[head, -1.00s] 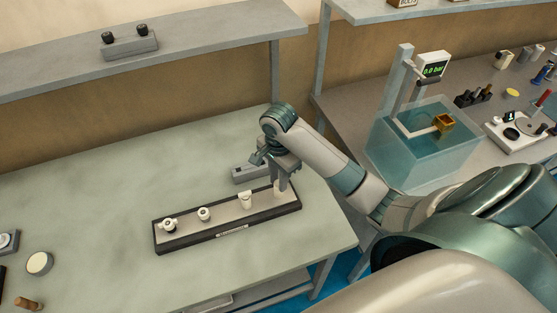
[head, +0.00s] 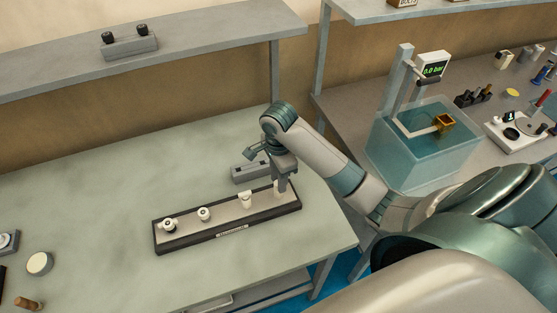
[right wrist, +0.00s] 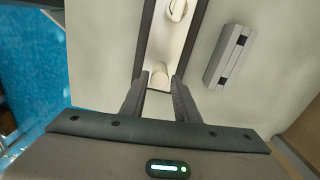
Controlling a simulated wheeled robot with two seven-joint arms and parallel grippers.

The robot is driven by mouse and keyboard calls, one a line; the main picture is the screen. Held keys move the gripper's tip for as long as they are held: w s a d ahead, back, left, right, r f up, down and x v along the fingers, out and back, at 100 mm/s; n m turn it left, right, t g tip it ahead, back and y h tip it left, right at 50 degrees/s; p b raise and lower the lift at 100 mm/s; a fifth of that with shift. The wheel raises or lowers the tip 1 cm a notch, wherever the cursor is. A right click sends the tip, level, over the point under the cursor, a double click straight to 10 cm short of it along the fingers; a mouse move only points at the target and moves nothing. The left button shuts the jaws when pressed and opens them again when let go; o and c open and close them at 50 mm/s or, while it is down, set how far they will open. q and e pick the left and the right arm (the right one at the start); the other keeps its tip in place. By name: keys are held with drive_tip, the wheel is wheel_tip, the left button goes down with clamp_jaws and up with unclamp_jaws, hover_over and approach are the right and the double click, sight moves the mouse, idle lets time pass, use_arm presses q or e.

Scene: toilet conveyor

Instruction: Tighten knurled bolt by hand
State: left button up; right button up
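A long dark-edged tray (head: 186,239) with a pale top lies on the bench and carries several small whitish fittings in a row. My right gripper (head: 281,188) points down at the tray's right end, beside the whitish fitting (head: 276,186) there. In the right wrist view, that fitting shows as a pale round post (right wrist: 160,72) between and just beyond the fingertips (right wrist: 158,84). The fingers stand apart, with gaps visible on both sides of it. Knurling is too small to make out, and the fingers partly hide the fitting. My left gripper is not in view.
A grey block (head: 246,173) lies just behind the tray, and also shows in the right wrist view (right wrist: 229,56). A shelf (head: 205,48) runs above the back. A water tank (head: 420,155) stands on the right bench. The bench left of the tray is largely clear.

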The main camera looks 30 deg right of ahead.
drive_tip(key=shift+r, duration=1.4)
drive_tip(key=o, duration=0.6)
drive_tip(key=shift+c, duration=0.2)
drive_tip(key=c, duration=0.5)
drive_tip(key=n, duration=0.4)
drive_tip(key=shift+n, duration=0.3)
